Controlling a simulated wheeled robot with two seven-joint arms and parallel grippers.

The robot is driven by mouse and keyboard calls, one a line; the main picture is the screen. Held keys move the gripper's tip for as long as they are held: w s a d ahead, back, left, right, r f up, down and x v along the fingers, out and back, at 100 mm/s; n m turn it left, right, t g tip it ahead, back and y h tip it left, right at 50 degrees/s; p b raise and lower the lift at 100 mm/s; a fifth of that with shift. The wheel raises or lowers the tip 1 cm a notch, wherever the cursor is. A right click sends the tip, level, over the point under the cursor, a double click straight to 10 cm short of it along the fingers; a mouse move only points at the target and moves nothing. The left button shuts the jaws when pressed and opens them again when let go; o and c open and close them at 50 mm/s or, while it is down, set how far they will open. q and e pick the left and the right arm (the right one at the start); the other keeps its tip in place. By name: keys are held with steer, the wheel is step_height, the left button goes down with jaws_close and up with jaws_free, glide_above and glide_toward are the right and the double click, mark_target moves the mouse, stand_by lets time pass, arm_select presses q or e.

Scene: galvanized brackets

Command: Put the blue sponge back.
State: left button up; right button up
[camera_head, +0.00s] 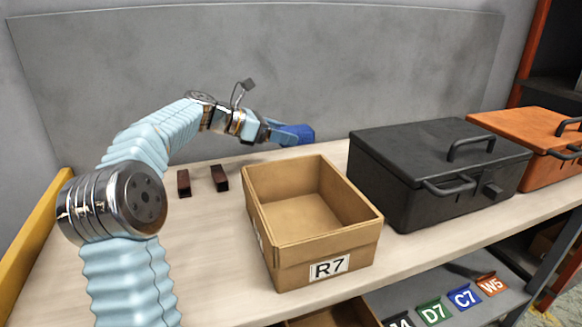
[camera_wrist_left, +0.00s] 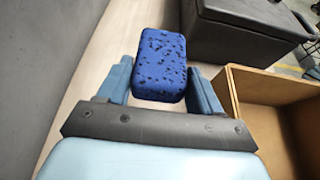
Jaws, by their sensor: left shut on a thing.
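The blue sponge (camera_head: 297,134) is held by my left gripper (camera_head: 283,133), above and behind the cardboard box marked R7 (camera_head: 315,244). In the left wrist view, the speckled blue sponge (camera_wrist_left: 160,62) sits between the two blue fingers of the left gripper (camera_wrist_left: 160,85). The box (camera_wrist_left: 232,95) shows at the right of that view and looks empty in the head view. My right gripper is not in view.
A black lidded case (camera_head: 435,170) stands right of the box, with an orange case (camera_head: 535,140) beyond it. Two small dark brown blocks (camera_head: 183,183) (camera_head: 220,179) lie left of the box. A grey panel (camera_head: 280,70) rises behind the bench. Coloured labels show on a lower shelf.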

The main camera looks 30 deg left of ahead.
arm_select(q)
step_height(320, 180, down, 10)
steer(key=shift+r, duration=0.1)
steer(key=o, duration=1)
steer(key=shift+o, duration=0.2)
steer(key=v, duration=1.2)
